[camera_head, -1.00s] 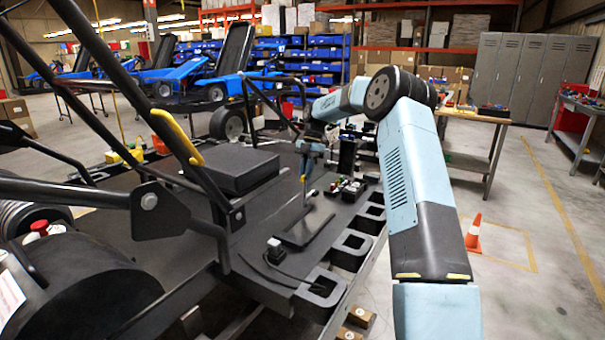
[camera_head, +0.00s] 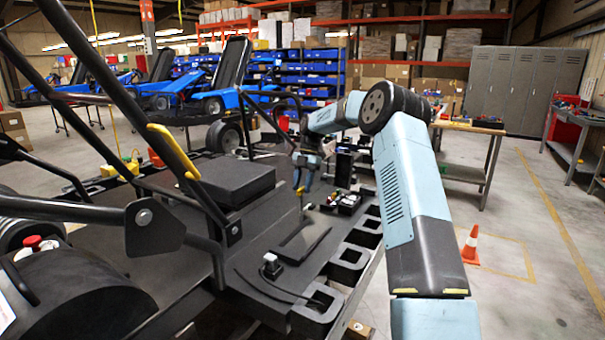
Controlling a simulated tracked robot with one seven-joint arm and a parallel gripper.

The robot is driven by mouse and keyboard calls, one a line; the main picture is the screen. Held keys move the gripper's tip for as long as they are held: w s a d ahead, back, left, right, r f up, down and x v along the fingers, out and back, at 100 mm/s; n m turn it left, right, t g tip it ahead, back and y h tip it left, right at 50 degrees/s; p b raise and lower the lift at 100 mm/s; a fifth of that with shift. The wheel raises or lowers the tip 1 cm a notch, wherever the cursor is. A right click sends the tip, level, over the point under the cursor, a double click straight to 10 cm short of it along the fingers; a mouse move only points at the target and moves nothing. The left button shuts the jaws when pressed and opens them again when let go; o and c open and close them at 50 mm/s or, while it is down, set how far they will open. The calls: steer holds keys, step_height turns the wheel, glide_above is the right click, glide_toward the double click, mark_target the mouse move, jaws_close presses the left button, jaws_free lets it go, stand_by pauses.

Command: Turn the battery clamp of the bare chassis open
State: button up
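The bare chassis (camera_head: 252,262) is a dark kart frame with a flat floor and a row of square loops along its right edge. A flat black box (camera_head: 232,181) sits on it; I cannot tell whether this is the battery. I cannot clearly pick out the battery clamp. A yellow-handled lever (camera_head: 174,151) slants along a black bar at the left. My gripper (camera_head: 301,188) points down over the chassis floor, right of the black box, at the upper end of a thin upright rod (camera_head: 301,207). Its fingers are too small to show a gap or contact.
A small dark tray of parts (camera_head: 343,202) lies right of my gripper. A black plug with a cable (camera_head: 271,265) lies on the near floor. Black tubes cross the left foreground. An orange cone (camera_head: 470,246) stands on open floor at right.

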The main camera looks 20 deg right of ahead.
steer(key=v, duration=1.3)
steer(key=shift+w+d+r, duration=0.1)
steer(key=s+a+r+m+t+h, duration=0.2)
steer(key=s+a+r+m, duration=0.45)
steer(key=s+r, duration=0.35)
steer(key=s+a+r+m+t+h, duration=0.1)
steer(key=s+r+m, duration=0.15)
steer(key=s, duration=0.45)
steer(key=s+a+r+m+t, duration=0.1)
steer(key=s+a+r+m, duration=0.15)
steer(key=s, duration=0.45)
steer(key=s+d+f+m+t, duration=0.1)
steer(key=s+f+m, duration=0.2)
steer(key=s, duration=0.7)
steer(key=s+d+f+m+t, duration=0.2)
steer(key=s+f+m, duration=0.2)
steer(key=s+m, duration=0.3)
steer(key=s+d+f+m+t, duration=0.1)
steer(key=s+f+m, duration=0.2)
steer(key=s, duration=1.1)
steer(key=m, duration=0.2)
steer(key=shift+d+f+m+t, duration=0.35)
steer(key=shift+d+f+t, duration=0.05)
